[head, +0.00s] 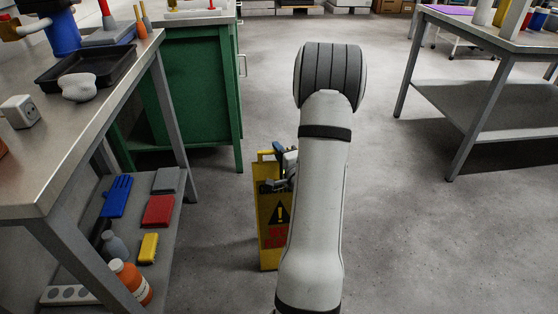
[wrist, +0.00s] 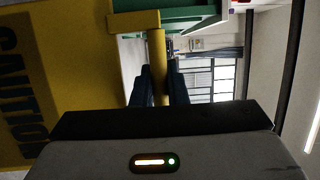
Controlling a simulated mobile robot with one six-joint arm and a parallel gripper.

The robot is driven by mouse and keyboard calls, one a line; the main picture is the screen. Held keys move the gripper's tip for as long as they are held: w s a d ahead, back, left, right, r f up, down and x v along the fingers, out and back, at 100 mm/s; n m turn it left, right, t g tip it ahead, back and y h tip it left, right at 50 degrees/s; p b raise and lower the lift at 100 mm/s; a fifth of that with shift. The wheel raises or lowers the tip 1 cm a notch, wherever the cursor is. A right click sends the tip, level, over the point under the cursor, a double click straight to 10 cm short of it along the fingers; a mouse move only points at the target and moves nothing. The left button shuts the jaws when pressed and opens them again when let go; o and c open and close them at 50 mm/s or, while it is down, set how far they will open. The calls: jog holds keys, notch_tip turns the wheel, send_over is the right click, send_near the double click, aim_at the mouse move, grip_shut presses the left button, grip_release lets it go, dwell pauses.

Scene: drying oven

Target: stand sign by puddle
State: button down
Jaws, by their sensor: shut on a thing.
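The yellow caution sign (head: 272,225) stands upright, close to the floor, behind my arm in the head view. It bears a black warning triangle and red lettering. In the wrist view its yellow panel (wrist: 70,60) fills the left side, with the word CAUTION turned sideways. My gripper (wrist: 158,88) is shut on the sign's yellow top handle bar, with a dark finger on each side. In the head view my gripper (head: 284,165) shows at the sign's top, partly hidden by my arm. Whether the sign's foot touches the floor is unclear. I see no clear puddle.
A metal workbench (head: 90,140) with a loaded lower shelf stands at the left. A green cabinet (head: 200,95) stands behind it. Another table (head: 485,45) stands at the right. The grey floor between my arm and the right table is clear.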

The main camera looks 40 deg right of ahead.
jog(key=shift+f, duration=0.7)
jog(key=c, duration=1.4)
grip_release()
jog(key=shift+f, duration=0.1)
jog(key=shift+c, duration=0.2)
jog(key=shift+r, duration=0.25)
jog(key=p+v, duration=0.9)
jog(key=v, duration=0.3)
